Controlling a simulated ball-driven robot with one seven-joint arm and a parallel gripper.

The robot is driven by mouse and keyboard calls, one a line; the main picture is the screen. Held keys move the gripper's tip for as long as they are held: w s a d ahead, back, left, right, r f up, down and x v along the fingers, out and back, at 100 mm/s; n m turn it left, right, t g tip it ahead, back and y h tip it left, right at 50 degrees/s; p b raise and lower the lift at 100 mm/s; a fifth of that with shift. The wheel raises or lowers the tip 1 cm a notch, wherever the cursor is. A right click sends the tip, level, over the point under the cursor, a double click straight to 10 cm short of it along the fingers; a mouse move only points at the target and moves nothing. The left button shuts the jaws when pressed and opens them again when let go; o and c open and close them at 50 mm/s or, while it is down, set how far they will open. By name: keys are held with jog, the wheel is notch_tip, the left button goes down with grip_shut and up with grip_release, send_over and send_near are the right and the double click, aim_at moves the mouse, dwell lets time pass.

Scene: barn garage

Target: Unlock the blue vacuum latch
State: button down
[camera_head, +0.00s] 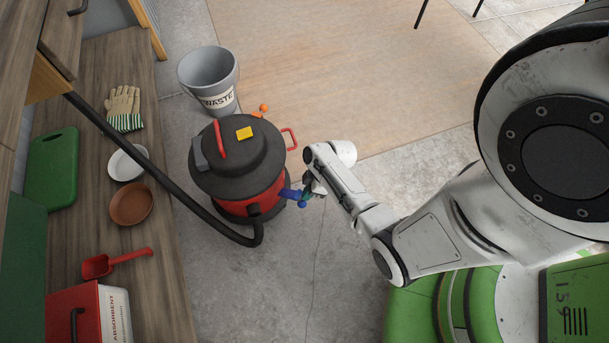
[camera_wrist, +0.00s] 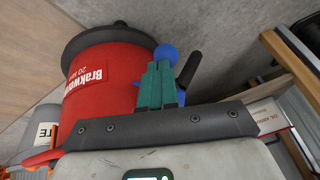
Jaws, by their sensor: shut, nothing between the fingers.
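The vacuum (camera_head: 238,165) has a red body and a black lid, and stands on the concrete floor. Its blue latch (camera_head: 291,194) sticks out from the side facing my arm. My gripper (camera_head: 306,192) is right at the latch's outer end. In the wrist view my gripper's green fingers (camera_wrist: 158,84) are together with nothing between them. The blue latch's round end (camera_wrist: 166,54) shows just behind the fingertips; whether they touch it I cannot tell. The rest of the latch is mostly hidden by the fingers. An orange latch (camera_head: 262,109) is on the vacuum's far side.
A black hose (camera_head: 160,173) runs from the vacuum over the wooden bench (camera_head: 165,280) at left. A grey waste bin (camera_head: 208,76) stands behind the vacuum. Gloves, bowls and a red scoop (camera_head: 115,262) lie on the bench. Floor in front of the vacuum is clear.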

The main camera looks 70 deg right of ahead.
jog(key=shift+w+r, duration=0.15)
jog(key=shift+w+d+r, duration=0.2)
jog(key=shift+w+r, duration=0.15)
jog(key=shift+w, duration=0.3)
jog(key=shift+r, duration=0.1)
